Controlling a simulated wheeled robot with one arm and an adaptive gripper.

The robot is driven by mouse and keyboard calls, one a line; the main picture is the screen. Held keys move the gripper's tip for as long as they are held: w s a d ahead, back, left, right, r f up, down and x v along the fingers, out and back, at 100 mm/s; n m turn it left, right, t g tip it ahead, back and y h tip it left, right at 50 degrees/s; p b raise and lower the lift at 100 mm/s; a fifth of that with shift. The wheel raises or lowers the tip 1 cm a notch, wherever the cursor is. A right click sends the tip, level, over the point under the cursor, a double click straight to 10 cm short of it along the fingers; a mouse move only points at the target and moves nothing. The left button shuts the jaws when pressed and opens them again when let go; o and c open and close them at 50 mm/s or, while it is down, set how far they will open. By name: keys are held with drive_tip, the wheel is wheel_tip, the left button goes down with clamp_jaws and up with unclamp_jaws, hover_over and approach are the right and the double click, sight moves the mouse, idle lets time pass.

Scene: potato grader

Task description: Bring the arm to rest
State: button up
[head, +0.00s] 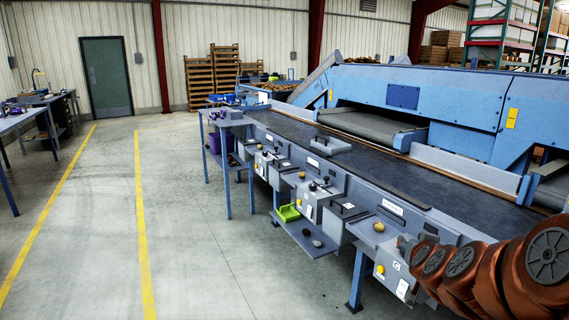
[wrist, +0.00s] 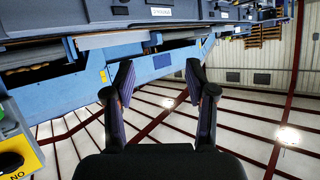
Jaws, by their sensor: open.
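My arm (head: 500,270), with its copper-coloured joints, is folded at the lower right of the head view, close in front of the near end of the blue grader. My gripper (wrist: 158,80) shows in the wrist view with its two dark fingers spread apart. Nothing is between them. The wrist picture is upside down, with the roof beams at the bottom and the grader at the top. In the head view the fingers cannot be made out clearly.
The blue grader (head: 430,98) with its dark belt (head: 400,172) runs along the right. The floor (head: 200,250) at left is clear.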

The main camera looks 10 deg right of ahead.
drive_tip(key=s+a+f+n+g+y, duration=0.2)
drive_tip(key=s+a, duration=0.1)
drive_tip(key=a, duration=0.3)
drive_tip(key=s+a+f+n+g+y+p, duration=0.1)
drive_tip(key=s+a+g+y, duration=0.1)
drive_tip(key=s+a, duration=0.35)
drive_tip(key=s+a+f+n+g+y, duration=0.1)
drive_tip(key=s+a+f+n+y, duration=0.1)
drive_tip(key=a, duration=0.5)
drive_tip(key=s+a+n+g+p, duration=0.1)
drive_tip(key=s+g, duration=0.8)
drive_tip(key=s, duration=1.5)
drive_tip(key=shift+a+f+h, duration=0.35)
drive_tip(key=shift+a+h, duration=0.05)
drive_tip(key=shift+a, duration=0.35)
drive_tip(key=shift+c, duration=0.2)
drive_tip(key=shift+c, duration=0.9)
drive_tip(key=shift+d, duration=0.15)
drive_tip(key=shift+c, duration=0.3)
